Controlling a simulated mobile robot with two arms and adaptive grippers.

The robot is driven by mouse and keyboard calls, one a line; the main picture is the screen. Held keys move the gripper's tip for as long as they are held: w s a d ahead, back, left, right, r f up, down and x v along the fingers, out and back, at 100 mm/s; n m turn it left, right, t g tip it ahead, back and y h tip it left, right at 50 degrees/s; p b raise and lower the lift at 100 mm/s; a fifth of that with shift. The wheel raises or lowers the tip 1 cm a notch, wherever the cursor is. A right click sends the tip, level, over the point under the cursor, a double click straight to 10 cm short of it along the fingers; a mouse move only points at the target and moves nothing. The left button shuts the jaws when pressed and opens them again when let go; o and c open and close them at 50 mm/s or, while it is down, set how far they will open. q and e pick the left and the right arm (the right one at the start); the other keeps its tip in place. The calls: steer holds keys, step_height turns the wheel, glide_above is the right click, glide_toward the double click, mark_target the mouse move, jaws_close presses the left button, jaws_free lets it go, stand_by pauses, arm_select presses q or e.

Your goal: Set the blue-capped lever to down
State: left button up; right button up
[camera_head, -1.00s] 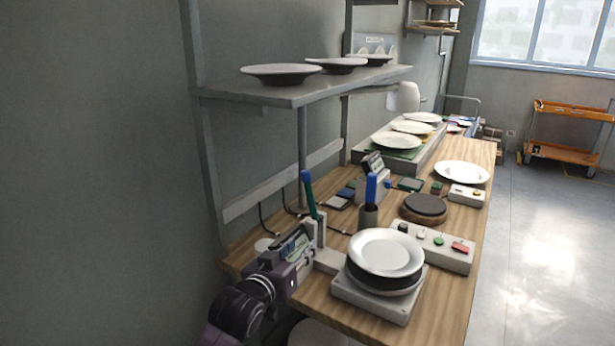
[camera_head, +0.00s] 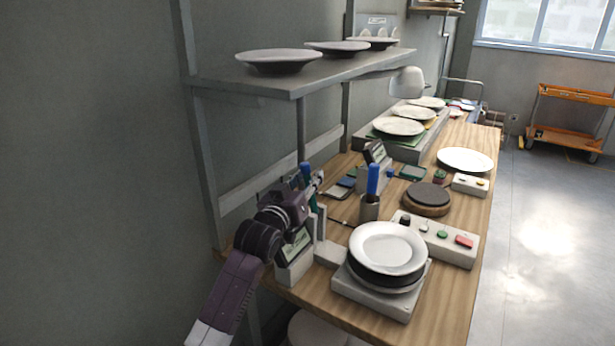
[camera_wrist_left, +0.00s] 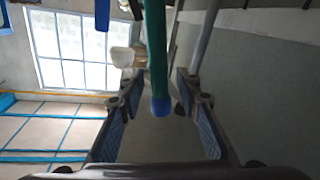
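The lever is a green shaft (camera_head: 313,205) with a blue cap (camera_head: 305,167). It stands up, leaning slightly, from a pale unit with a small display (camera_head: 296,246) at the left edge of the bench. My left gripper (camera_head: 317,181) is up at the height of the cap and partly covers the lever. In the left wrist view the blue cap (camera_wrist_left: 162,106) and green shaft (camera_wrist_left: 155,45) lie between the two spread fingers of my left gripper (camera_wrist_left: 160,125), with a gap on each side. My right gripper is not in view.
A plate stack (camera_head: 388,250) sits on a square base beside the lever unit. A blue-topped upright piece (camera_head: 372,180) stands in a grey cup behind. A button box (camera_head: 437,238) lies to the right. A shelf with plates (camera_head: 300,84) overhangs the wall side.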

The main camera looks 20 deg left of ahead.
arm_select(q)
steer(key=shift+w, duration=0.1)
steer(key=shift+c, duration=0.5)
steer(key=c, duration=0.8)
jaws_close()
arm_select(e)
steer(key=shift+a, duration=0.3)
arm_select(q)
steer(key=shift+d, duration=0.15)
